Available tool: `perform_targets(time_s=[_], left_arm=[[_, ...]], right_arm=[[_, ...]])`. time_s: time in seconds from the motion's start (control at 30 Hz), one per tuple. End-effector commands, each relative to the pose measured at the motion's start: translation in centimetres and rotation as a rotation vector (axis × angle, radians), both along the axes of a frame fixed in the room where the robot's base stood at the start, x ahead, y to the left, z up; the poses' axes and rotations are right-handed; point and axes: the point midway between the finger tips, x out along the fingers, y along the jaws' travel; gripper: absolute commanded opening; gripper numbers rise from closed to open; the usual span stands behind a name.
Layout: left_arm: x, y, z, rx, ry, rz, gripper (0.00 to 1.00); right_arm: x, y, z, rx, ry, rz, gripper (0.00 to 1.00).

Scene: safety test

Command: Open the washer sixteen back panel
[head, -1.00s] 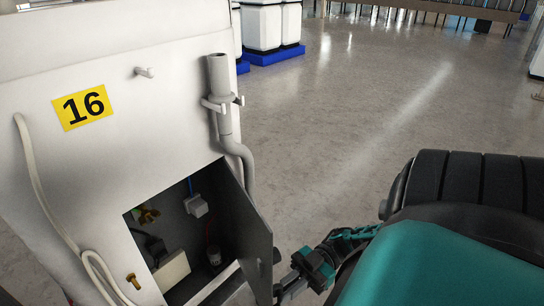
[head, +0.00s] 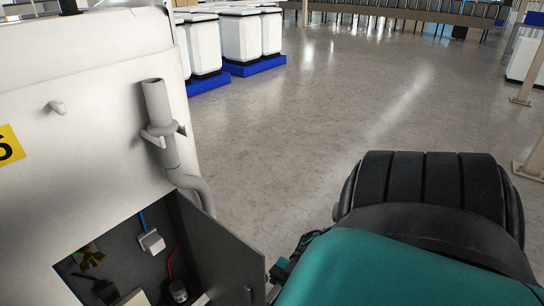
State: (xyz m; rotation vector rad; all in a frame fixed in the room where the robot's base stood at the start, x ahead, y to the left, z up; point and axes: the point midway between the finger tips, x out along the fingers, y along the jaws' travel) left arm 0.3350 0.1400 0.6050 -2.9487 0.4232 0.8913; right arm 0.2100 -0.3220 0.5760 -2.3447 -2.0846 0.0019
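The white washer (head: 90,110) stands at the left, with part of its yellow number label (head: 8,146) cut off by the picture's left edge. Its back panel (head: 222,258) is a grey hinged door standing open, swung out to the right. The opening shows a dark compartment (head: 118,248) with a blue wire, a red wire, a white box and brass fittings. My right arm comes in from the lower right in teal and black. Its gripper is hidden behind the arm and by the lower picture edge. My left gripper is not in view.
A grey drain pipe (head: 163,125) runs down the washer's right corner above the panel. White containers (head: 240,38) stand on blue bases at the back. Metal posts (head: 530,160) stand at the right. The floor (head: 290,130) between is clear.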

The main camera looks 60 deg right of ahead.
Motion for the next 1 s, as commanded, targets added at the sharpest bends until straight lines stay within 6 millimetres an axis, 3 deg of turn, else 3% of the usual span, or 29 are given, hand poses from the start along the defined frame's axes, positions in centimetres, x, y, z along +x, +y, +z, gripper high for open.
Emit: perform_targets(time_s=[0.53, 0.57, 0.8, 1.0], left_arm=[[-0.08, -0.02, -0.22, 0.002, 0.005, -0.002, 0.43], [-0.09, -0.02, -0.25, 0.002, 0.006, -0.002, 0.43], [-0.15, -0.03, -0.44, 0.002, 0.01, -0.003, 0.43], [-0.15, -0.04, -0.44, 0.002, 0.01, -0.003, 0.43]], right_arm=[[0.52, -0.14, 0.07, -0.005, -0.005, -0.014, 0.0], [0.53, -0.14, 0.07, -0.005, -0.006, -0.015, 0.13], [0.39, -0.09, 0.06, -0.004, -0.005, -0.011, 0.36], [0.26, -0.05, 0.03, -0.002, -0.003, -0.007, 0.38]])
